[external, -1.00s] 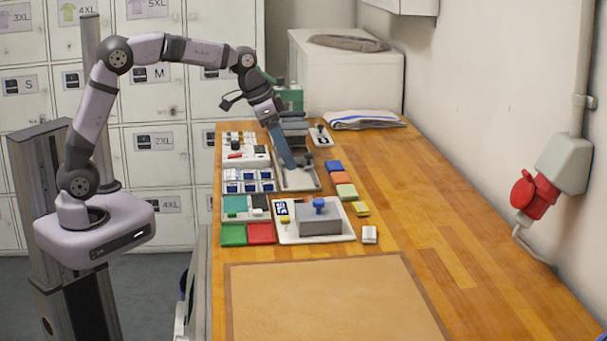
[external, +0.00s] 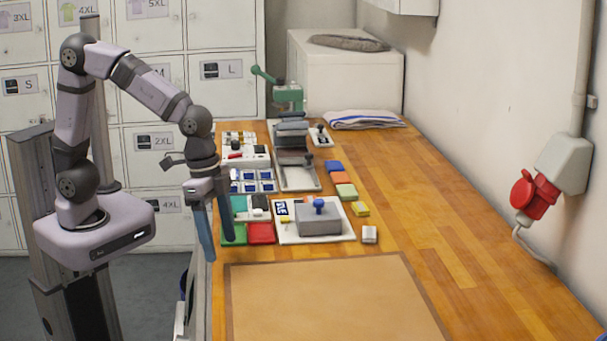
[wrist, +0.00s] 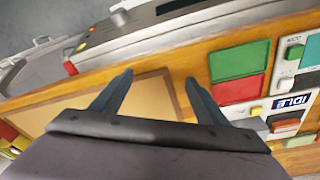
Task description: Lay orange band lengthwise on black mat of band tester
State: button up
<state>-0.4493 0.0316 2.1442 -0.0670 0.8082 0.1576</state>
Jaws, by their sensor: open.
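My gripper (external: 219,248) is open and empty, pointing down at the left edge of the bench by the green and red pads. In the wrist view its fingers (wrist: 160,78) are apart with nothing between them. A small orange piece (external: 338,179) lies in a row of coloured pieces right of the trays; I cannot tell whether it is the band. A white unit (external: 285,236) carries a grey block (external: 320,222) with a blue knob. Its display reads IDLE in the wrist view (wrist: 292,103). I cannot make out a black mat for certain.
A green pad (external: 233,235) and a red pad (external: 261,233) lie beside the white unit. A tan mat (external: 330,300) lies bare at the front. A grey tray (external: 297,180) and a green lever press (external: 288,93) stand farther back. The bench's right side is clear.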

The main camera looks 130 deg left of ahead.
jog(key=s+d+f+m+g, duration=0.1)
jog(key=s+d+f+m, duration=0.2)
jog(key=s+d+f, duration=0.3)
jog(key=s+d, duration=0.4)
jog(key=d, duration=0.4)
jog(key=shift+s+d+m+g, duration=0.15)
jog(key=shift+s+m+g, duration=0.05)
jog(key=shift+m+g, duration=0.2)
notch_tip(320, 180, up, 2)
jog(key=shift+r+p, duration=0.1)
jog(key=shift+p, duration=1.1)
